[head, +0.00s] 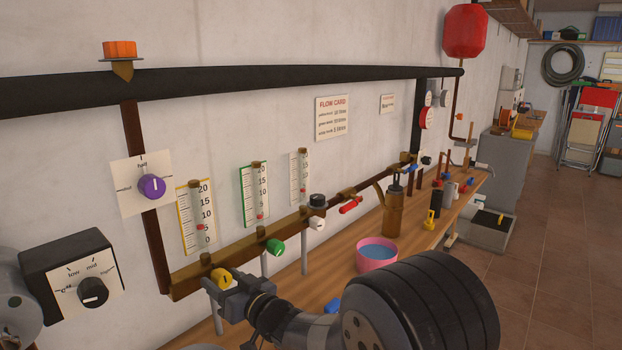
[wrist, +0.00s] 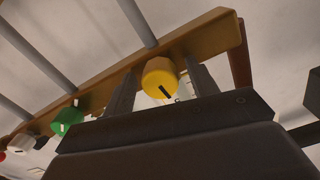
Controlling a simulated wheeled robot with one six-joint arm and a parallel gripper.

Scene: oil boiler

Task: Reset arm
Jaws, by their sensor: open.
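My gripper (head: 221,282) is at the lower left-centre of the head view, at the yellow knob (head: 222,275) on the brass manifold (head: 190,285). In the wrist view, my two fingers (wrist: 160,72) stand apart, one on each side of the yellow knob (wrist: 161,82). There are visible gaps between the fingers and the knob, and nothing is held. The knob's dark mark slants in the wrist view. My arm reaches in from the bottom of the head view and hides part of the bench.
A green knob (head: 275,246), a white knob (head: 317,224) and a red-handled valve (head: 350,205) follow along the manifold. Grey vertical pipes (head: 304,253) hang below it. A pink bowl (head: 377,262) and brass can (head: 393,212) stand on the bench. A black control box (head: 75,272) is at left.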

